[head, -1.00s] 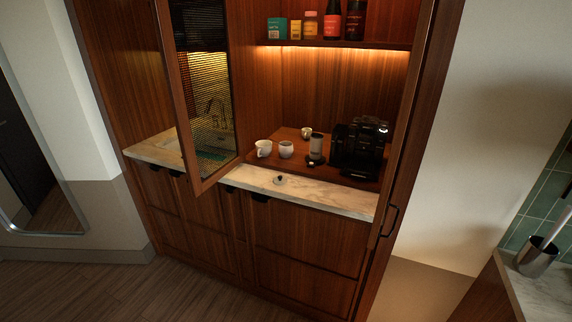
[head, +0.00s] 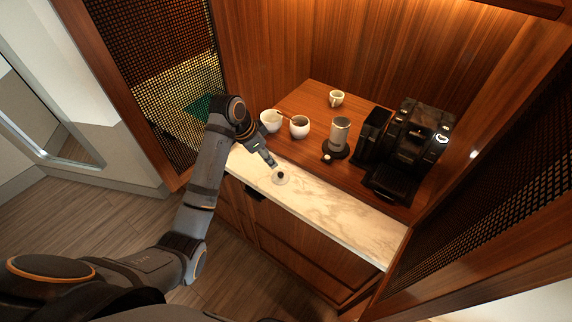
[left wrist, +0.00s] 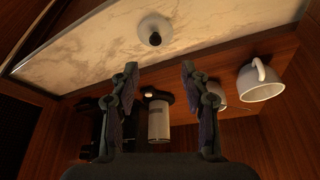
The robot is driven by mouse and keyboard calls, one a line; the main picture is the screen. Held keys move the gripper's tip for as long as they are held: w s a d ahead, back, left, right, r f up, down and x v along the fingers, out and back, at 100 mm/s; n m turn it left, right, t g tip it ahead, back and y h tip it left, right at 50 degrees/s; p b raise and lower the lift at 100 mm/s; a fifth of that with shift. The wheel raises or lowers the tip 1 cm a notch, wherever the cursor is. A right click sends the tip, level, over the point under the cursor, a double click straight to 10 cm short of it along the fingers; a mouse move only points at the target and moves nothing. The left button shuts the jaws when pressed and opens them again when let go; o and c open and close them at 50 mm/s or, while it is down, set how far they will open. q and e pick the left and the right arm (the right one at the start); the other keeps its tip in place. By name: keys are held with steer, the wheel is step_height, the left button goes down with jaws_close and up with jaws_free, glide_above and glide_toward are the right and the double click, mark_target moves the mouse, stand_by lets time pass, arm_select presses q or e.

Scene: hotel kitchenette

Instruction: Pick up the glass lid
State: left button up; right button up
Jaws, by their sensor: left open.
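The glass lid (head: 281,179) lies on the marble counter edge in the head view, a pale disc with a dark knob. In the left wrist view the lid (left wrist: 154,29) shows at the top centre, knob towards the camera. My left gripper (head: 272,163) is just behind the lid in the head view, its fingertips close to the knob. In the left wrist view the two fingers (left wrist: 159,68) are apart with nothing between them, and the lid lies beyond their tips. Whether a fingertip touches the lid cannot be told. My right gripper is not in view.
White cups (head: 300,127) stand on the wooden shelf behind the lid. A grey cylindrical frother (head: 340,134) and a black coffee machine (head: 408,150) stand to the right. The marble counter (head: 340,205) right of the lid is clear. Mesh cabinet doors flank the opening.

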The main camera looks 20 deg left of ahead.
mark_target(280, 174)
arm_select(q)
steer(key=p+x, duration=0.1)
steer(key=x, duration=0.4)
steer(key=shift+s+d+f, duration=0.1)
steer(key=shift+f, duration=0.15)
steer(key=f+p, duration=0.1)
steer(key=d+f+p, duration=0.1)
steer(key=f, duration=0.1)
steer(key=shift+d+f, duration=0.15)
steer(key=shift+f, duration=0.05)
steer(key=shift+w+d+f, duration=0.1)
steer(key=shift+w+f, duration=0.15)
steer(key=shift+f, duration=0.15)
steer(key=shift+w+f, duration=0.15)
steer(key=shift+f, duration=0.05)
jaws_close()
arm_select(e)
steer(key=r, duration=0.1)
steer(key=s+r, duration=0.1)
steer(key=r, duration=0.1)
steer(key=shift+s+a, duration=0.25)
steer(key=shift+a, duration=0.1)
